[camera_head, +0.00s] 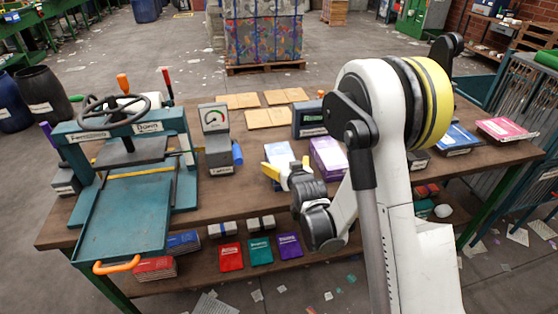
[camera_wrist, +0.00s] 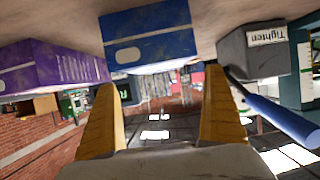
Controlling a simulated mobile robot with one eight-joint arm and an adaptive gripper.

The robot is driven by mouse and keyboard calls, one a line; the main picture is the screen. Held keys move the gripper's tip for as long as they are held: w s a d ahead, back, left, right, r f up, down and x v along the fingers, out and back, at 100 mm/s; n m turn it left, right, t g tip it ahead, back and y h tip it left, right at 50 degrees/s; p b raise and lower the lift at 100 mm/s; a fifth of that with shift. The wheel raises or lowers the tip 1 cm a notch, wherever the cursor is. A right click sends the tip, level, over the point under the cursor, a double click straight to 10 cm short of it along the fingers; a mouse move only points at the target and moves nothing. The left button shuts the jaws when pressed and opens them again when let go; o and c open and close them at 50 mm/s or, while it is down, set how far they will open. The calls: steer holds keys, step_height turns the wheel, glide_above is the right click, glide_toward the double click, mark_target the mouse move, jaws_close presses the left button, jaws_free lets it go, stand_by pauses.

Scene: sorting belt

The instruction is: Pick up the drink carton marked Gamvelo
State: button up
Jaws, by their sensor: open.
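Two cartons stand on the bench near my gripper, one blue and white (camera_head: 280,154) and one purple and white (camera_head: 328,155). I cannot read the name Gamvelo on either. In the wrist view, which looks upside down, the blue carton (camera_wrist: 148,36) is straight ahead, between the lines of my two yellow fingers. The purple carton (camera_wrist: 52,68) is to the left there. My gripper (camera_head: 287,168) is open and empty, close in front of the blue carton; the fingers also show in the wrist view (camera_wrist: 160,82). My gripper hides part of the blue carton in the head view.
A grey gauge device (camera_head: 216,142) with a blue handle stands left of the cartons; its Tighten label (camera_wrist: 267,36) shows in the wrist view. A dark display box (camera_head: 309,119) is behind. A teal press (camera_head: 125,190) fills the bench's left end. Flat cards (camera_head: 268,117) lie behind.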

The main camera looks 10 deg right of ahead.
mark_target(278, 154)
steer(key=b+x, duration=0.3)
steer(key=x, duration=0.3)
steer(key=shift+w+f, duration=0.2)
steer(key=shift+f, duration=0.05)
steer(key=shift+w, duration=0.4)
steer(key=shift+c, duration=0.3)
steer(key=c, duration=0.9)
